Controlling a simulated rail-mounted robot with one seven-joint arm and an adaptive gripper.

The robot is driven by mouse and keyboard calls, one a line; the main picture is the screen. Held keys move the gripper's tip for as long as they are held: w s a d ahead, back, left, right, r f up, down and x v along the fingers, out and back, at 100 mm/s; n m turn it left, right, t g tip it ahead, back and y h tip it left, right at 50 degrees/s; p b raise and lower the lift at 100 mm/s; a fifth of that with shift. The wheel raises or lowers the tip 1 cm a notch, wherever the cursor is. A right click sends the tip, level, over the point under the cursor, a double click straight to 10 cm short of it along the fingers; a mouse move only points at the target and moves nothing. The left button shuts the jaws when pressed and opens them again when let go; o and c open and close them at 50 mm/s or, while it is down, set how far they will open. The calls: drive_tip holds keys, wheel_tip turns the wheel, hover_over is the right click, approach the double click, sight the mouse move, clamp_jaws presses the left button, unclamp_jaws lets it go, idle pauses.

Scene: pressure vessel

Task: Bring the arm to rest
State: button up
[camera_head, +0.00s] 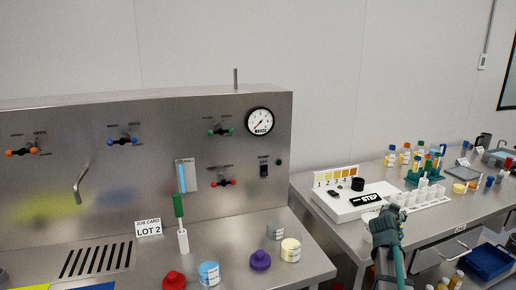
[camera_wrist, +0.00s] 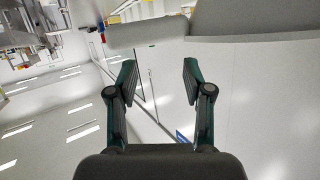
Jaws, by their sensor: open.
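My gripper (camera_wrist: 157,80) is open in the wrist view, with its two dark green fingers apart and nothing between them. In the head view my arm (camera_head: 388,240) shows at the lower right, in front of the right bench's front edge. The arm looks clear of the objects on the bench.
The steel panel (camera_head: 110,185) at left carries colored valves and a gauge (camera_head: 260,121). The right bench holds a white device (camera_head: 350,200), a tube rack (camera_head: 415,195) and bottles. A blue bin (camera_head: 487,262) sits below.

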drive_tip(key=s+d+f+m+g+y+b, duration=0.1)
drive_tip(key=s+d+f+m, duration=0.1)
drive_tip(key=s+d+f, duration=0.3)
drive_tip(key=s+d+f+m+g, duration=0.2)
drive_tip(key=d+f+m, duration=0.1)
drive_tip(key=d+f, duration=0.35)
drive_tip(key=s+a+f+n+g+y+p, duration=0.15)
drive_tip(key=s+a+f, duration=0.4)
drive_tip(key=f, duration=0.55)
drive_tip(key=s+a+f+g+y+p, duration=0.15)
drive_tip(key=s+a+f+g, duration=0.35)
drive_tip(key=f, duration=0.6)
drive_tip(key=s+a+f+y+p, duration=0.1)
drive_tip(key=s+a+f+y, duration=0.25)
drive_tip(key=s+f, duration=0.55)
drive_tip(key=s+a+f+n+g+y+p, duration=0.25)
drive_tip(key=s+a+f+g, duration=0.25)
drive_tip(key=s+a+f, duration=0.95)
drive_tip(key=s+a+r+n+g, duration=0.1)
drive_tip(key=s+a+r+n, duration=0.1)
drive_tip(key=s+a+n, duration=0.1)
drive_tip(key=s+a+r+n+g+p, duration=0.1)
drive_tip(key=s+a+r+n, duration=0.1)
drive_tip(key=s+a, duration=0.4)
drive_tip(key=s+a+r+n+g, duration=0.2)
drive_tip(key=s+a+r+n, duration=0.1)
drive_tip(key=s, duration=0.4)
drive_tip(key=shift+a+n+h+p, duration=0.35)
drive_tip(key=shift+a+n, duration=0.45)
drive_tip(key=shift+a, duration=0.45)
